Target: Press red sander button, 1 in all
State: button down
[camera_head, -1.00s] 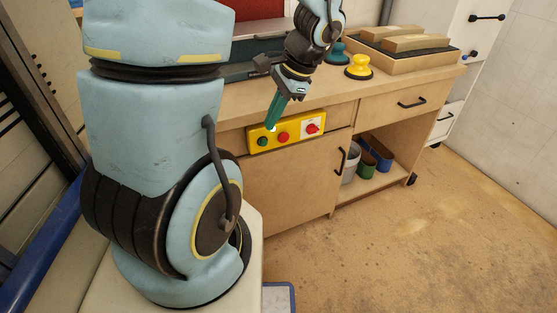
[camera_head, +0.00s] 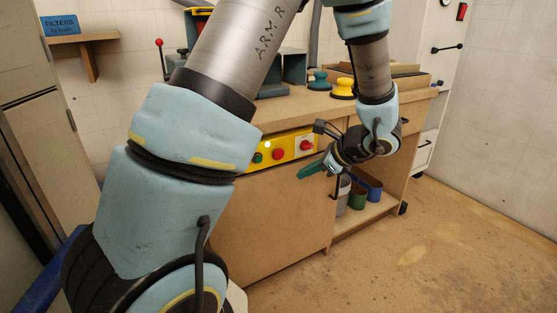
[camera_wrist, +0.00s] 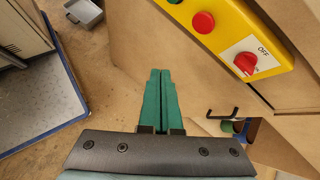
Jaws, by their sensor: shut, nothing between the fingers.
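The yellow control panel (camera_head: 270,152) is on the front of the wooden workbench. It carries a green button (camera_head: 257,157), a red button (camera_head: 278,154) and a red rotary switch (camera_head: 305,146) on a white plate. In the wrist view the red button (camera_wrist: 203,22) is at the top, with the switch (camera_wrist: 245,63) marked OFF to its right. My gripper (camera_head: 301,176) has green fingers, shut and empty. It is below and right of the red button in the head view, apart from the panel. In the wrist view the fingertips (camera_wrist: 160,72) are below and left of the red button.
A black drawer handle (camera_wrist: 222,114) is right of my fingers in the wrist view. An open shelf with several bins (camera_head: 357,195) is under the bench at right. Yellow and teal knobs (camera_head: 343,88) stand on the bench top.

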send_near(277, 159)
jog(key=shift+s+f+x, duration=0.15)
jog(key=shift+x, duration=0.75)
jog(key=shift+s+f+x, duration=0.15)
jog(key=shift+x, duration=0.7)
jog(key=shift+s+f+x, duration=0.15)
jog(key=shift+x, duration=0.75)
jog(key=shift+d, duration=0.1)
jog(key=shift+w, duration=0.35)
jog(key=shift+w+a, duration=0.35)
jog(key=shift+w, duration=0.15)
dwell(0.7)
jog(key=shift+s+d+r, duration=0.1)
jog(key=shift+s, duration=0.05)
jog(key=shift+s+d, duration=0.3)
jog(key=shift+s, duration=0.4)
